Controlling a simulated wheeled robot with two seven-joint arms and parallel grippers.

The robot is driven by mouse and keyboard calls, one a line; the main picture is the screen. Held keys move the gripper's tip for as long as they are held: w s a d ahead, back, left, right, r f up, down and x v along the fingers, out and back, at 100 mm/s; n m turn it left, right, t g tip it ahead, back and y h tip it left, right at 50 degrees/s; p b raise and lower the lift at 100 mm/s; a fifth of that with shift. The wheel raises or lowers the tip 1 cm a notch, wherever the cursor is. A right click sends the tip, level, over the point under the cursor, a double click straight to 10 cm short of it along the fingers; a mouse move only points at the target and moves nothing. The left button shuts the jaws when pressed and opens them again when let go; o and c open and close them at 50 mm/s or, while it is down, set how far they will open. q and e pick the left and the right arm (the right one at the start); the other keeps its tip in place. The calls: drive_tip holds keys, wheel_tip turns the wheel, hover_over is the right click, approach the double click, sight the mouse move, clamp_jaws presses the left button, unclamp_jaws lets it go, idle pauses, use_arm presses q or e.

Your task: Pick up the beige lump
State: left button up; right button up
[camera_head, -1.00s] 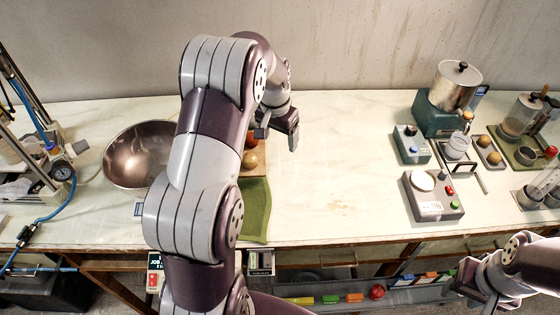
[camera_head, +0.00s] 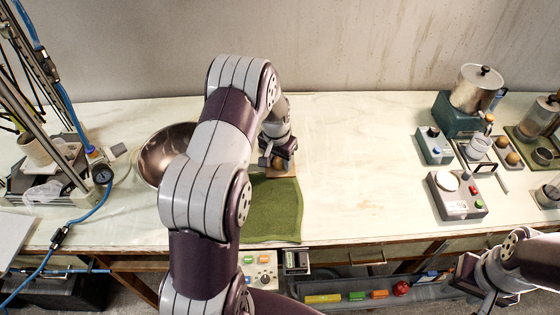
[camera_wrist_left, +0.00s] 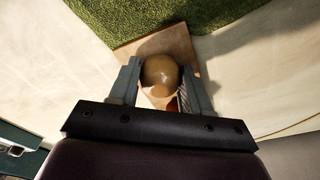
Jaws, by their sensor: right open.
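The beige lump (camera_wrist_left: 160,75) is round and smooth and sits between the two fingers of my left gripper (camera_wrist_left: 162,88) in the left wrist view. A finger lies close along each side of it; whether both press on it I cannot tell. A tan board (camera_wrist_left: 168,41) shows around the lump. A bit of something reddish (camera_wrist_left: 172,105) shows beside the lump, mostly hidden. In the head view my left gripper (camera_head: 271,162) points down at the board, and the lump is hidden there. My right gripper (camera_head: 470,283) is open at the lower right, away from the lump.
A green cloth (camera_head: 271,212) lies in front of the board. A copper-coloured bowl (camera_head: 157,153) stands to the left, partly behind my arm. Devices, including a grey box (camera_head: 457,208) and a metal pot (camera_head: 474,88), stand at the right. The table's middle (camera_head: 355,170) is clear.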

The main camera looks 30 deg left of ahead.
use_arm(q)
drive_tip(key=shift+w+d, duration=0.1)
drive_tip(key=shift+r+b, duration=0.3)
drive_tip(key=shift+r, duration=0.3)
wheel_tip(320, 180, up, 3)
drive_tip(key=shift+w+f+b, duration=0.1)
drive_tip(key=shift+b, duration=0.35)
drive_tip(key=w+d+r, duration=0.6)
drive_tip(key=w+d, duration=0.1)
drive_tip(key=d, duration=0.1)
drive_tip(key=shift+w+d+r+b, duration=0.2)
drive_tip(key=shift+d+r+b, duration=0.1)
drive_tip(key=shift+r+b, duration=0.1)
